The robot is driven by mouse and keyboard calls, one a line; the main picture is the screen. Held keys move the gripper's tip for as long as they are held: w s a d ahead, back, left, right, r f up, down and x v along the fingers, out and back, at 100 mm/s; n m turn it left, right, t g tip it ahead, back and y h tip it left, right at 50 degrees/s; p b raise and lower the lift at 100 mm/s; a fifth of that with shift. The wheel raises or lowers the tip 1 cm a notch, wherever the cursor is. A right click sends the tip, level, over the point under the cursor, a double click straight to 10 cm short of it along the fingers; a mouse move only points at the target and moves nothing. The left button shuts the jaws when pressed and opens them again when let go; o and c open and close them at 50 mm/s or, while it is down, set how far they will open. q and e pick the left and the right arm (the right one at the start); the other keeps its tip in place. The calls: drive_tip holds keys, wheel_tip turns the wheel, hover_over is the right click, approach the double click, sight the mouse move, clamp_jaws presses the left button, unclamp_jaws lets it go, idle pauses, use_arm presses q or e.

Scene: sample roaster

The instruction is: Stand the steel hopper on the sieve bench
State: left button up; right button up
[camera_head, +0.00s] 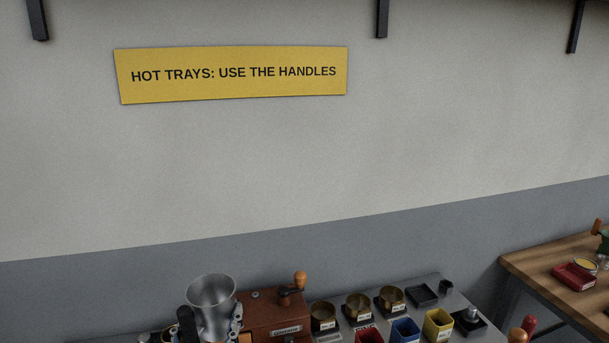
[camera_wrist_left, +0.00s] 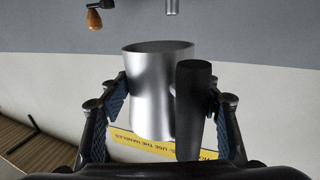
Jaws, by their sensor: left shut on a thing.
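The steel hopper (camera_head: 211,294) is a shiny, open-topped metal vessel, upright low in the head view, left of centre. It also shows in the left wrist view (camera_wrist_left: 152,85), with a black upright handle (camera_wrist_left: 192,110) at its side. My left gripper (camera_head: 211,322) is shut on the hopper, its blue-padded fingers on either side in the left wrist view (camera_wrist_left: 165,100). A wooden bench (camera_head: 530,268) stands at the far right, perhaps the sieve bench, partly cut off. A round yellow-centred item (camera_head: 586,264) lies on it. My right gripper is not in view.
Beside the hopper is a brown wooden grinder box (camera_head: 275,316) with a crank. Several brass cups and red, blue (camera_head: 404,331) and yellow (camera_head: 438,324) bins crowd the grey counter. A red tray (camera_head: 574,277) sits on the wooden bench; its left part is bare.

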sight(217, 280)
use_arm(q)
drive_tip(key=s+f, duration=0.2)
drive_tip(key=s, duration=0.7)
drive_tip(key=s+a+f, duration=0.1)
drive_tip(key=s+f, duration=0.2)
drive_tip(key=s, duration=0.6)
drive_tip(key=shift+s+y, duration=0.3)
drive_tip(key=shift+m+h, duration=0.4)
drive_tip(key=shift+h, duration=0.2)
drive_tip(key=w+r, duration=0.1)
drive_tip(key=w, duration=0.5)
drive_tip(key=w+d+r, duration=0.1)
drive_tip(key=w, duration=0.4)
drive_tip(key=w+d, duration=0.1)
drive_tip(key=w, duration=0.5)
drive_tip(key=shift+w+r, duration=0.3)
drive_tip(key=shift+r, duration=0.1)
drive_tip(key=w+r, duration=0.2)
drive_tip(key=w, duration=0.1)
drive_tip(key=w+r, duration=0.2)
drive_tip(key=w, duration=0.1)
drive_tip(key=w+a+r, duration=0.1)
drive_tip(key=w+r, duration=0.1)
drive_tip(key=w, duration=0.1)
drive_tip(key=shift+w+r, duration=0.1)
drive_tip(key=w+a+r, duration=0.2)
drive_tip(key=w+r, duration=0.3)
drive_tip(key=r, duration=0.1)
drive_tip(key=shift+r+n+y, duration=0.2)
drive_tip(key=shift+n+y, duration=0.2)
